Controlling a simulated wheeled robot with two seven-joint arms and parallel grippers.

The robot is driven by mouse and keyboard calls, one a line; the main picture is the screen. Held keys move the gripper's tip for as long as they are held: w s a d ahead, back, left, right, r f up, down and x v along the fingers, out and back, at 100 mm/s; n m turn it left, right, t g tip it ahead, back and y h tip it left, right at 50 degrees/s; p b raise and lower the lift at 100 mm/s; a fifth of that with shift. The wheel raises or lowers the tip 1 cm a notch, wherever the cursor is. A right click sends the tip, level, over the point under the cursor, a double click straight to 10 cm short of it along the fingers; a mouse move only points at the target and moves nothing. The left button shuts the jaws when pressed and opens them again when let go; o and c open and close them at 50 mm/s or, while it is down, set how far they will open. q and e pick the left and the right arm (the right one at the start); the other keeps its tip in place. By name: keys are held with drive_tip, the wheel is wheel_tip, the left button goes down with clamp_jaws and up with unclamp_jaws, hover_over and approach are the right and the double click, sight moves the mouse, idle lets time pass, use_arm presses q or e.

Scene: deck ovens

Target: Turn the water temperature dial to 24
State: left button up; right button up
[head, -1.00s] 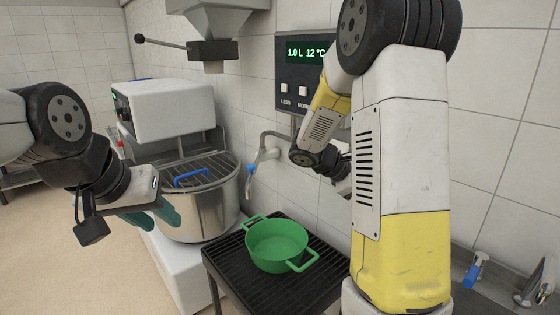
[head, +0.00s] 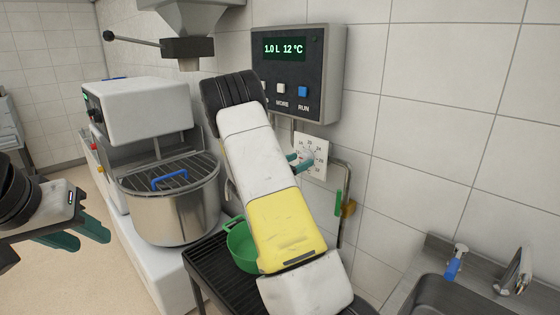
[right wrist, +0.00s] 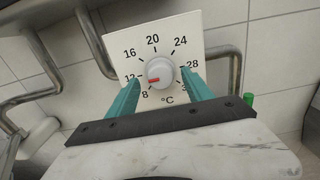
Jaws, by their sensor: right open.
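The water temperature dial, a round grey knob (right wrist: 160,72) with a red mark on a white plate (head: 313,158), is on the wall below the control box. In the right wrist view the red mark points to the lower left, near 8 and 12; 24 is at the upper right. My right gripper (right wrist: 160,80) is open, its teal fingers on either side of the knob with a visible gap to each side. In the head view its fingertips are at the plate, partly hidden by my arm. My left gripper (head: 84,236) is open and empty at the left.
The control box (head: 298,75) above shows 1.0 L 12 °C, with buttons below. A green pot (head: 240,246) sits on a black rack (head: 202,262), partly behind my arm. A steel mixer bowl (head: 168,207) stands left, a sink (head: 420,290) right. A pipe (head: 347,180) runs beside the plate.

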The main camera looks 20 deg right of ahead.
drive_tip(key=shift+x, duration=0.75)
clamp_jaws()
drive_tip(key=shift+m, duration=0.3)
